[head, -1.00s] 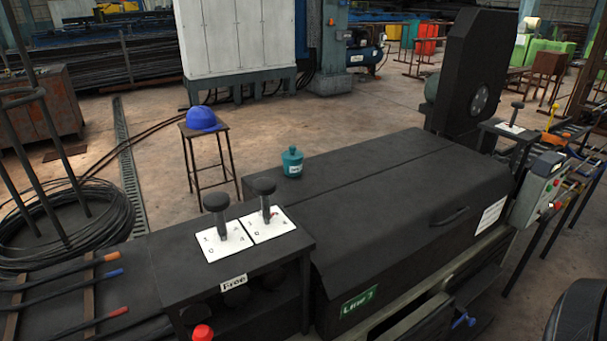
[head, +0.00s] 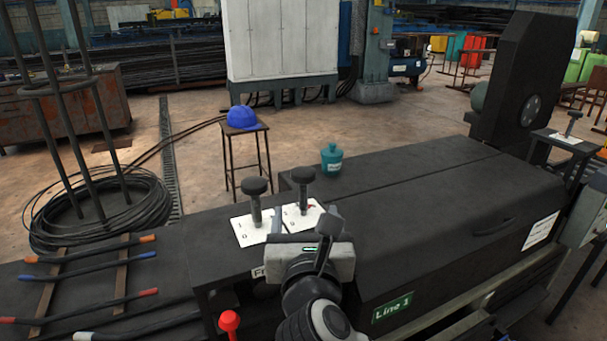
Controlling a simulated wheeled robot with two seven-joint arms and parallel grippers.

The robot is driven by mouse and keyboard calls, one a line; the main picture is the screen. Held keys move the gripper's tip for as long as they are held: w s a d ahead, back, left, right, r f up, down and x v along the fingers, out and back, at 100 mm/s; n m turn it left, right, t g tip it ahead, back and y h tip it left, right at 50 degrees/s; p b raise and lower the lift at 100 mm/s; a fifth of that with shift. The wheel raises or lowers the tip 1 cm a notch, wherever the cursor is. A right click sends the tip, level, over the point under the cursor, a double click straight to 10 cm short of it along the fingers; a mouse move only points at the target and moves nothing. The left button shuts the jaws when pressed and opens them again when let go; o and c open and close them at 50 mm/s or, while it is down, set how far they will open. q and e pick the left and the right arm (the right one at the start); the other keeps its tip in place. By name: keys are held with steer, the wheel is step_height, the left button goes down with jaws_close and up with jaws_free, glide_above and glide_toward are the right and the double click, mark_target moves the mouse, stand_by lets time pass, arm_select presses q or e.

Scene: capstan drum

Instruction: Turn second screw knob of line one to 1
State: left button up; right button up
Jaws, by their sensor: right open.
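Two dark screw knobs with mushroom heads stand upright on white dial plates on the machine's dark shelf. The left knob (head: 255,187) is on the left plate (head: 245,230). The right, second knob (head: 303,175) is on the right plate (head: 291,220), which has a small red mark near the stem. The dial numbers are too small to read surely. My right gripper (head: 303,219) is open and empty, just in front of the right knob and below its head in the picture. It hides the lower part of that plate. My left gripper is out of view.
A dark machine cover (head: 430,215) fills the right, with a green line label (head: 392,307). A teal bottle (head: 331,160) stands behind the knobs. A stool with a blue helmet (head: 242,117) stands behind.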

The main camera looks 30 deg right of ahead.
mark_target(304, 179)
steer(key=p+x, duration=0.2)
steer(key=x, duration=1.3)
steer(key=shift+w+d, duration=0.1)
steer(key=c, duration=1)
